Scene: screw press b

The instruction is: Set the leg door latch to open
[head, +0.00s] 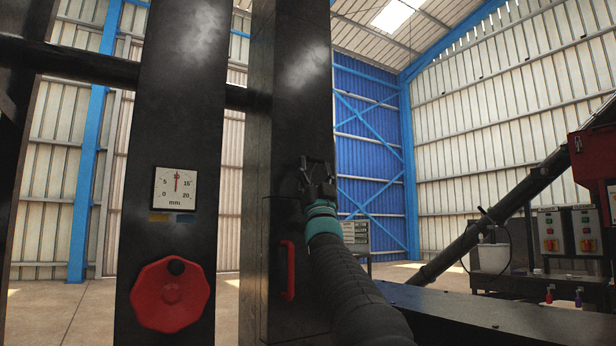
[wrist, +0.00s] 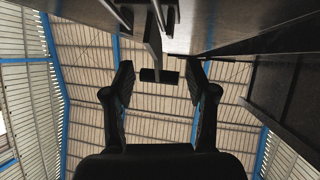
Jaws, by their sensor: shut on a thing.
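The leg door (head: 277,310) is a dark panel on the right black press leg, with a red bar handle (head: 288,270). It looks closed. My gripper (head: 318,178) is up against this leg, just above and to the right of the red handle. In the wrist view, a dark crosspiece on a grey stem, which looks like the door latch (wrist: 158,75), sits between the fingers of my gripper (wrist: 160,82).
A red knob (head: 170,294) and a white mm dial (head: 175,189) are on the left press leg. A black bar (head: 90,68) crosses behind the legs. A dark flat beam (head: 500,315) lies low at the right, with control boxes (head: 566,232) beyond.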

